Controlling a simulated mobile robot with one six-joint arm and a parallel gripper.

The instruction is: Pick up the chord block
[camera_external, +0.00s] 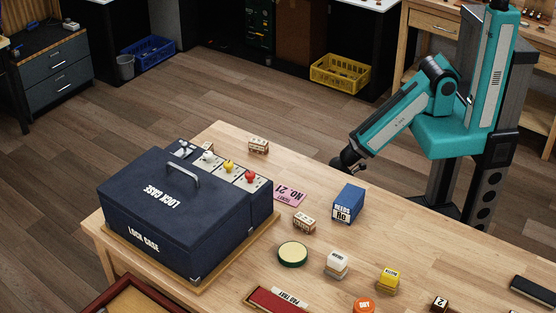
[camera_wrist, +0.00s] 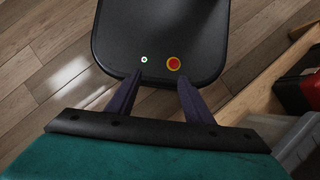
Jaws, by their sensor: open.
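No label clearly reads as the chord block, so I cannot tell which piece it is. Two small pale wooden blocks with dark marks are on the table in the external view. One wooden block (camera_external: 259,145) is near the far edge, and another wooden block (camera_external: 304,222) is by the middle. My gripper (camera_external: 346,162) is beyond the table's far edge, apart from both blocks. In the wrist view my open gripper (camera_wrist: 158,78) has its two dark fingers spread with nothing between them. No block shows in the wrist view.
A large dark lock case (camera_external: 150,222) fills the table's left side, with coloured knobs at its back right.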

